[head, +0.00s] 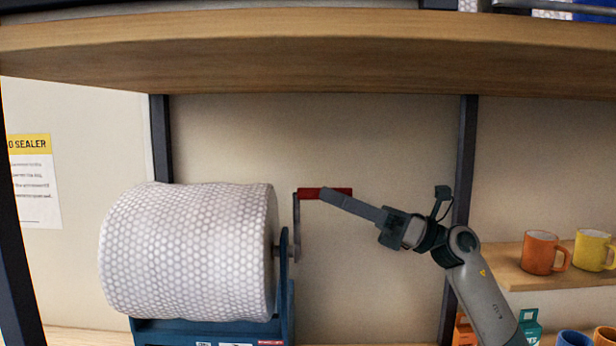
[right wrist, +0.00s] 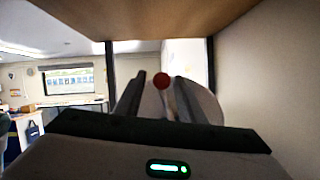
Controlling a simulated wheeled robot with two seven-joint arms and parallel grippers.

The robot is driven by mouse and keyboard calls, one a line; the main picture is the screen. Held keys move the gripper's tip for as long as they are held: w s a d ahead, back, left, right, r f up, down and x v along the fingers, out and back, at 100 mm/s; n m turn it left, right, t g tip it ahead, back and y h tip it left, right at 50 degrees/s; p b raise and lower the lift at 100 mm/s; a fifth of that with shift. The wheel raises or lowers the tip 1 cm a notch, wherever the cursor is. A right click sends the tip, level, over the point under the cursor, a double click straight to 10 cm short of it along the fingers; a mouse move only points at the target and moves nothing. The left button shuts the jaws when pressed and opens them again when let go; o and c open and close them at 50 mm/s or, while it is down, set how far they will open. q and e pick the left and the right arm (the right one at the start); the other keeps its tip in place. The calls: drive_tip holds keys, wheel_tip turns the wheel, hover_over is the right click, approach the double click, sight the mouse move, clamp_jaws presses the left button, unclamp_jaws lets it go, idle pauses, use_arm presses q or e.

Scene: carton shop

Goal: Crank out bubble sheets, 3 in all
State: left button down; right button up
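A large roll of white bubble wrap (head: 185,252) sits on a blue stand (head: 287,290) at the left of the head view. A grey crank arm (head: 297,225) rises on its right side, and its red handle (head: 311,194) sticks out to the right at the top. My right gripper (head: 326,194) reaches in from the right, with its fingertips overlapping the handle. In the right wrist view the red handle end (right wrist: 161,83) shows between the two fingers, which stand apart with a gap on each side. My left gripper is not in view. No separate bubble sheet shows.
A wooden shelf board (head: 300,45) spans above the roll and my right arm. Dark uprights (head: 465,150) stand at either side. An orange mug (head: 540,253) and a yellow mug (head: 590,250) stand on a small shelf (head: 510,270) at the right.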

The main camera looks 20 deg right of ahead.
drive_tip(key=p+x, duration=0.2)
drive_tip(key=x, duration=0.3)
drive_tip(key=shift+w+a+r, duration=0.1)
drive_tip(key=shift+a, duration=0.2)
clamp_jaws()
